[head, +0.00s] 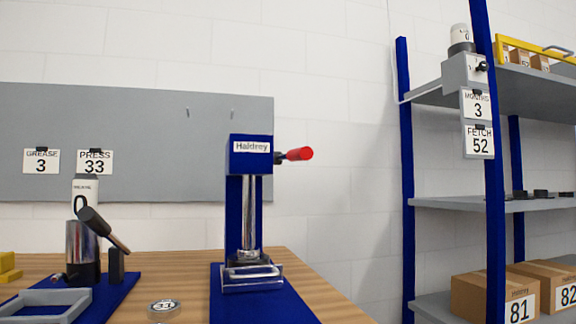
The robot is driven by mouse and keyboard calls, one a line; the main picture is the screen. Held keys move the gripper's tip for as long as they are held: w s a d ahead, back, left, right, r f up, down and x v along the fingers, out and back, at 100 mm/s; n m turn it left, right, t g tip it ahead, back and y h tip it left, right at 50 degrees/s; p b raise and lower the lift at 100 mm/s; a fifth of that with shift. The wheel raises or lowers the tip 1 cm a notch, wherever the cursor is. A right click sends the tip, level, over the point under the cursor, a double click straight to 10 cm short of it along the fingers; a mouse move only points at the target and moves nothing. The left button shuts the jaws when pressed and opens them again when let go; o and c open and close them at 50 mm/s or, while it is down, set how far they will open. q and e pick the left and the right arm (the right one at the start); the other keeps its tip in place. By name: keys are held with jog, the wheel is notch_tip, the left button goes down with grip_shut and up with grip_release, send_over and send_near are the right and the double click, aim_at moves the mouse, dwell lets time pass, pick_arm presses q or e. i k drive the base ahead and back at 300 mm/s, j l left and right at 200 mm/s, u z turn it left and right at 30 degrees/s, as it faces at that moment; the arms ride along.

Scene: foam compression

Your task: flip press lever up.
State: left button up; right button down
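A blue press (250,157) labelled "Haldrey" stands upright on a blue base (262,306) on the wooden table. Its lever has a red grip (299,154) that sticks out to the right of the press head, roughly level and tipped slightly up at its end. A chrome column (248,212) runs down from the head to a metal frame (252,276) on the base. Neither of my grippers is in view, and nothing touches the lever.
Left on the table (190,276) is another device with a chrome cylinder (81,241) and a black-handled lever (101,227). A small round metal item (164,307) lies between them. A blue-post shelf rack (490,203) with boxes (497,294) stands right. Space right of the lever is clear.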

aim_at(302, 154)
jog(key=i+u, duration=0.1)
jog(key=i, duration=0.6)
jog(key=i+l+u, duration=0.1)
jog(key=i, duration=0.55)
jog(key=i+l, duration=0.05)
